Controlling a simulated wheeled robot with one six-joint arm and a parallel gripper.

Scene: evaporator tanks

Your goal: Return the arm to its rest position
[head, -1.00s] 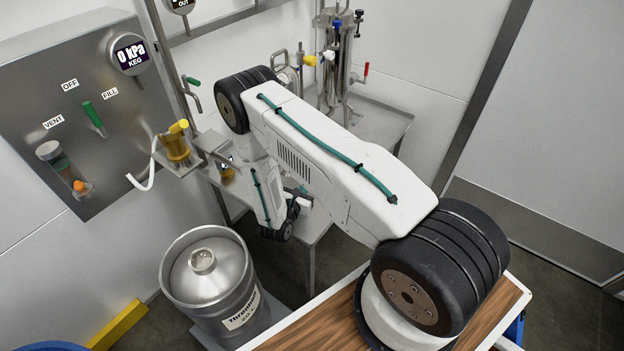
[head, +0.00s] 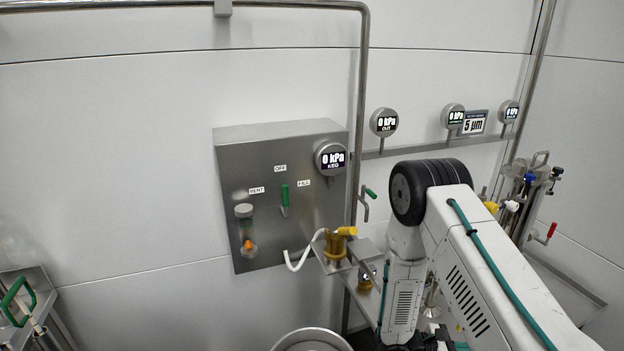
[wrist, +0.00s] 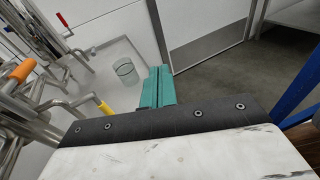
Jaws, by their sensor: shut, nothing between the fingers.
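My arm, white with black joints and a teal cable, stands bent at the lower right of the head view. My gripper's fingers lie outside that view. In the wrist view my gripper (wrist: 158,86) shows two teal fingers pressed together, with nothing between them. The fingers point out over the floor, apart from the equipment around them.
In the wrist view, steel piping with an orange handle (wrist: 22,71) and a red handle (wrist: 63,20) stands left, and a blue frame (wrist: 300,88) right. The head view shows a wall panel (head: 235,190), a yellow-handled coupler (head: 336,243) and a keg top (head: 312,342).

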